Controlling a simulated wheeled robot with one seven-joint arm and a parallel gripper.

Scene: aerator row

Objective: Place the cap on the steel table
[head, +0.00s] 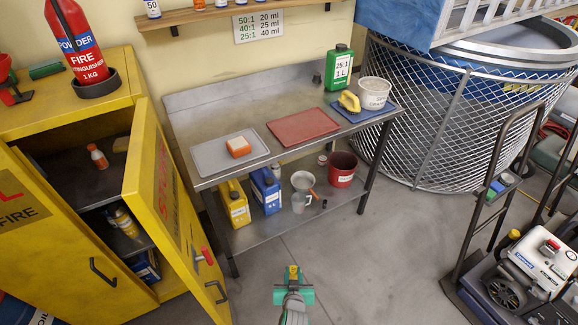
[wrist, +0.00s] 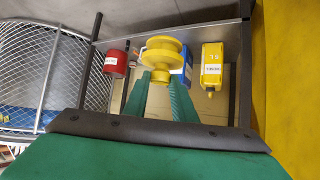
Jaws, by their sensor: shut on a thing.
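My gripper (head: 293,287) is over the floor in front of the steel table (head: 225,108), apart from it. In the wrist view its green fingers (wrist: 164,78) are shut on the yellow cap (wrist: 166,48), a round piece with a wide rim. In the head view only a small yellow part of the cap (head: 293,270) shows at the fingertips. The tabletop holds a grey tray (head: 208,159) with an orange and white block (head: 238,147), a red mat (head: 303,126), and a blue mat (head: 377,113) with a yellow-handled item (head: 349,102) and a white tub (head: 375,92).
A green can (head: 338,68) stands at the table's back right. The lower shelf holds a yellow jug (head: 235,203), a blue jug (head: 266,190), a funnel and a red bucket (head: 342,168). An open yellow cabinet door (head: 165,190) stands left. Bare tabletop lies behind the trays.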

